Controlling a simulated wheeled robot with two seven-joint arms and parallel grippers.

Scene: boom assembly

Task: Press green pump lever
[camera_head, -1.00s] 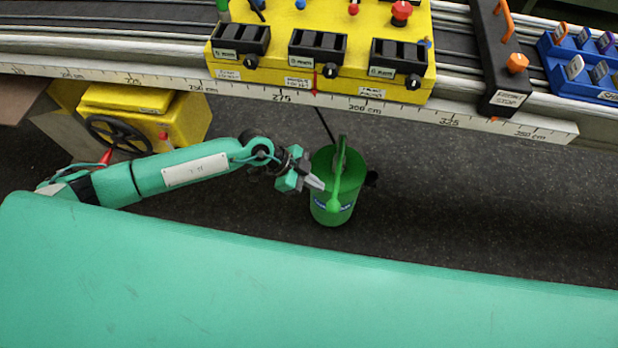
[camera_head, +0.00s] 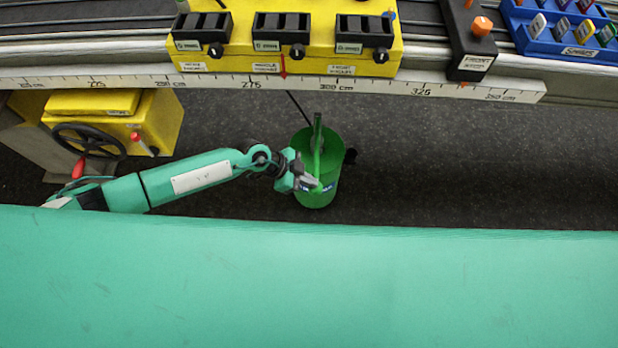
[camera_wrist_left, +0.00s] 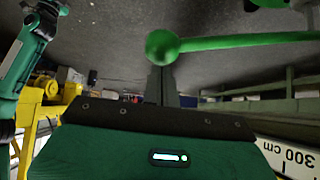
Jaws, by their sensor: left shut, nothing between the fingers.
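The green pump (camera_head: 330,168) is a bucket-like cylinder standing on the dark floor between the rail bench and my green body. Its green lever (camera_head: 317,135) runs along its top toward me. In the left wrist view the lever (camera_wrist_left: 245,41) crosses from the right and ends in a round knob (camera_wrist_left: 162,46). My left gripper (camera_head: 314,184) is shut and empty at the knob end of the lever. In the wrist view its fingertips (camera_wrist_left: 161,70) meet the knob's edge; whether they touch it I cannot tell. My right gripper is not in view.
A yellow box with a black handwheel (camera_head: 88,140) and red-tipped levers stands left of the pump. The bench with a white ruler (camera_head: 220,82), yellow switch panel (camera_head: 240,55) and blue rack (camera_head: 560,35) lies beyond. Dark floor right of the pump is clear.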

